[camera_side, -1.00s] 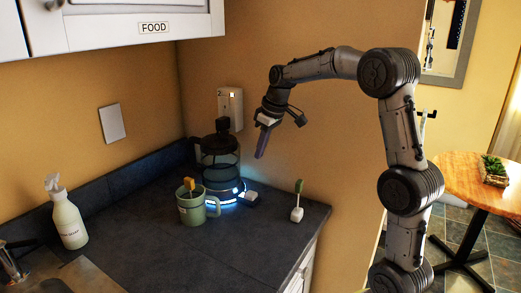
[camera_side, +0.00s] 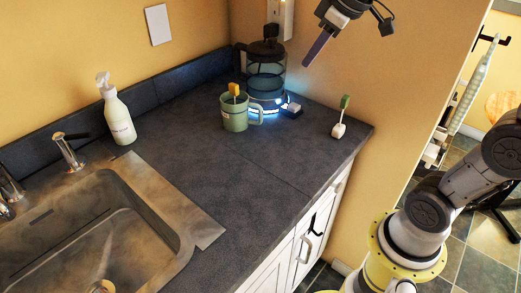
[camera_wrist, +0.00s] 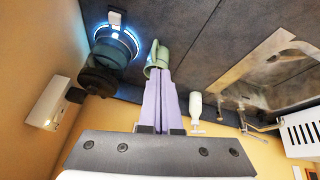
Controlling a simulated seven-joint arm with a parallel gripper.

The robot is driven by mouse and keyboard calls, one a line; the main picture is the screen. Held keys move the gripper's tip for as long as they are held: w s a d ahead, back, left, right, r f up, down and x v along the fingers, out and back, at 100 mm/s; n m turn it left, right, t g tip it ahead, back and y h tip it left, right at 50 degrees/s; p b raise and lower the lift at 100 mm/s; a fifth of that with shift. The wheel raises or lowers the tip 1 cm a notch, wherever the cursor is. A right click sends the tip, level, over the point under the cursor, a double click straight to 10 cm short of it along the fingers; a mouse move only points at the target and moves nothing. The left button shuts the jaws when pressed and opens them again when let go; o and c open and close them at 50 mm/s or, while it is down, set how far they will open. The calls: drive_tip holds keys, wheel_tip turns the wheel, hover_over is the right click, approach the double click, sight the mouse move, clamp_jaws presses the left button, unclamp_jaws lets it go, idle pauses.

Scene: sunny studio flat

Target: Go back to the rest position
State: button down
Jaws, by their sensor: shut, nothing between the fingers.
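My gripper (camera_side: 308,62) is up in the air in the side view, to the right of the coffee maker in the picture and clear of the counter. Its purple fingers point down. In the wrist view the two fingers (camera_wrist: 160,78) lie together, shut with nothing between them. They partly cover the green mug there, and the depth gap cannot be judged from that view. Most of my upper arm is outside the side view.
A soap bottle (camera_side: 119,118) stands near the sink (camera_side: 205,228). The counter's middle (camera_side: 220,170) is clear.

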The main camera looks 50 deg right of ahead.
drive_tip(key=s+a+f+m, duration=0.1)
drive_tip(key=s+f, duration=0.3)
drive_tip(key=s, duration=0.4)
drive_tip(key=s+a+f+m, duration=0.1)
drive_tip(key=s+a+f, duration=0.3)
drive_tip(key=s, duration=0.4)
drive_tip(key=shift+s+f+m, duration=0.3)
drive_tip(key=shift+f, duration=0.5)
